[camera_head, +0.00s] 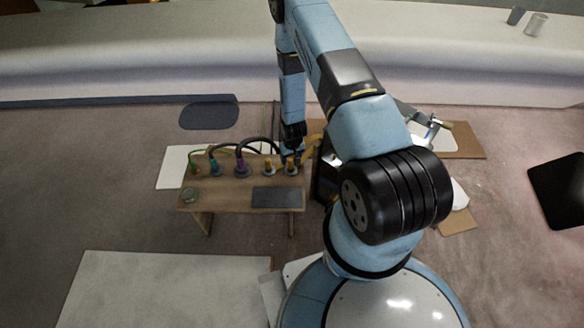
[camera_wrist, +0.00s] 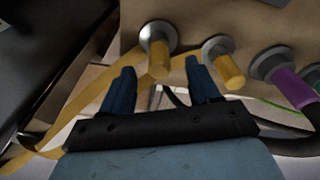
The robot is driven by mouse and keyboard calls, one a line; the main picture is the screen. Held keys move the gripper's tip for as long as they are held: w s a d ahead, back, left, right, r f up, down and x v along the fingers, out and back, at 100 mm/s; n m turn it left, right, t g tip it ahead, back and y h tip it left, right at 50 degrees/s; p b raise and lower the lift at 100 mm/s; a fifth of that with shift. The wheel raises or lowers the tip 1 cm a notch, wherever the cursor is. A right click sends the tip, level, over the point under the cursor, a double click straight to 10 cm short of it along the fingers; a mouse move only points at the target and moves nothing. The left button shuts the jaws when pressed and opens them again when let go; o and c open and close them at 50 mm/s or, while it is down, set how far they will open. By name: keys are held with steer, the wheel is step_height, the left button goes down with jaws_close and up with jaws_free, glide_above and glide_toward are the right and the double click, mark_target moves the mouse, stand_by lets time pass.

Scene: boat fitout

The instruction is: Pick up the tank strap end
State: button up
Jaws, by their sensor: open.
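A flat yellow strap (camera_wrist: 75,112) curves across the left of the wrist view, passing behind my left finger. Yellow also shows between the fingers, by a yellow plug (camera_wrist: 159,58) in a grey collar. I cannot clearly tell the strap's end from the plug. In the head view, a yellow-orange piece (camera_head: 313,141) shows at the bench's right end, beside my gripper (camera_head: 295,150). In the wrist view my gripper (camera_wrist: 160,68) is open, its two blue fingers apart near the plug. No grip on the strap shows.
A small wooden bench (camera_head: 235,194) carries a row of collared plugs, including a second yellow one (camera_wrist: 228,72) and a purple one (camera_wrist: 293,88), with dark hoses. A dark flat plate (camera_head: 277,197) lies on it. A dark upright structure (camera_head: 326,175) stands close on the right.

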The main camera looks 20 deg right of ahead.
mark_target(291, 164)
steer(key=shift+w+f, duration=0.2)
steer(key=shift+f, duration=2.2)
steer(key=shift+c, duration=0.3)
jaws_close()
